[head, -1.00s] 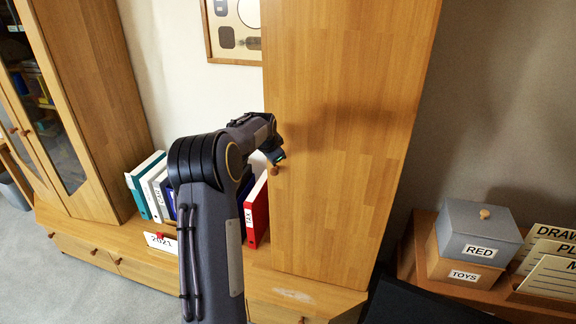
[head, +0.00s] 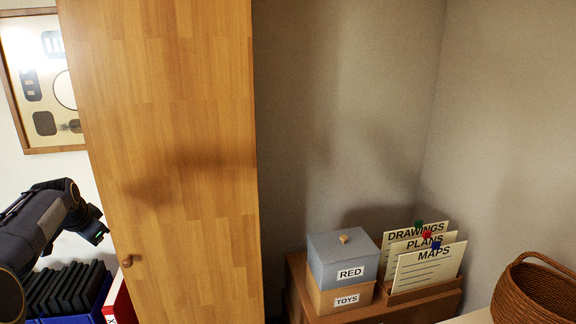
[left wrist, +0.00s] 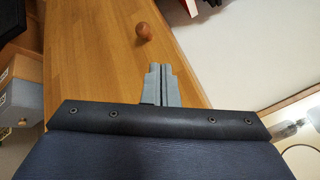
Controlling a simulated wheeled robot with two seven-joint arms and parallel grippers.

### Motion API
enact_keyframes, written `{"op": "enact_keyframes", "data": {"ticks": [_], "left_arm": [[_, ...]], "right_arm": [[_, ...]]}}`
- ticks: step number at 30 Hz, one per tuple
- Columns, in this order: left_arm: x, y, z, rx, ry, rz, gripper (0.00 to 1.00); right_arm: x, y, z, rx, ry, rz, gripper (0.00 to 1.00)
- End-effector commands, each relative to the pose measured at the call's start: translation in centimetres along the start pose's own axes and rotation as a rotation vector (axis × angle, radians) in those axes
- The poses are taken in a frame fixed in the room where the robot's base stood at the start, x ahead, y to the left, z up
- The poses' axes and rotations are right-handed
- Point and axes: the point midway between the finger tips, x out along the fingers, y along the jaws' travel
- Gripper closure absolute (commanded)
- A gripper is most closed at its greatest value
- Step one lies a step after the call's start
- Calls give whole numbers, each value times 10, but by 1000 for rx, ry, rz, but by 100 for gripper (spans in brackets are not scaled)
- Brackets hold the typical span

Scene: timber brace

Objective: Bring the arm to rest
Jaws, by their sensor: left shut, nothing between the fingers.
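My left arm (head: 50,215) comes in at the left edge of the head view, bent, with its wrist left of the tall wooden cabinet door and its round knob (head: 126,261). In the left wrist view my left gripper (left wrist: 156,70) has its grey fingers together with nothing between them. The wooden knob (left wrist: 143,32) shows just beyond the fingertips there, apart from them in the picture. My right gripper is in neither view.
Black and red binders (head: 118,302) stand below my left wrist. A box marked RED (head: 345,262) sits on a TOYS box (head: 340,297), beside card files (head: 428,265). A wicker basket (head: 535,295) is at the lower right. A framed panel (head: 42,85) hangs behind.

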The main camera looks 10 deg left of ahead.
Motion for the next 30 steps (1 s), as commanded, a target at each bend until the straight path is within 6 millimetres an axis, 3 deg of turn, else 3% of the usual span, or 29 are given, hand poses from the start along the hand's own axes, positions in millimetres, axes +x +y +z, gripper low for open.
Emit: {"op": "enact_keyframes", "data": {"ticks": [5, 8, 12, 18, 21, 24, 30], "left_arm": [[-63, 81, -4, -128, 69, 129, 100], [-102, 146, 8, -220, 93, 234, 100], [-147, 238, 43, -329, 94, 374, 100], [-182, 351, 112, -448, 43, 531, 100], [-186, 387, 140, -486, 13, 575, 100], [-187, 408, 158, -509, -9, 600, 100], [-187, 416, 166, -520, -19, 609, 100]], "right_arm": [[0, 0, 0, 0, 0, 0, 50], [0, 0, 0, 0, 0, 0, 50], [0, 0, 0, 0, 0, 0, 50], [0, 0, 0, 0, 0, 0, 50], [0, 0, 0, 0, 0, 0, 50], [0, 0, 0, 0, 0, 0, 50], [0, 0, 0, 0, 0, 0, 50]]}}
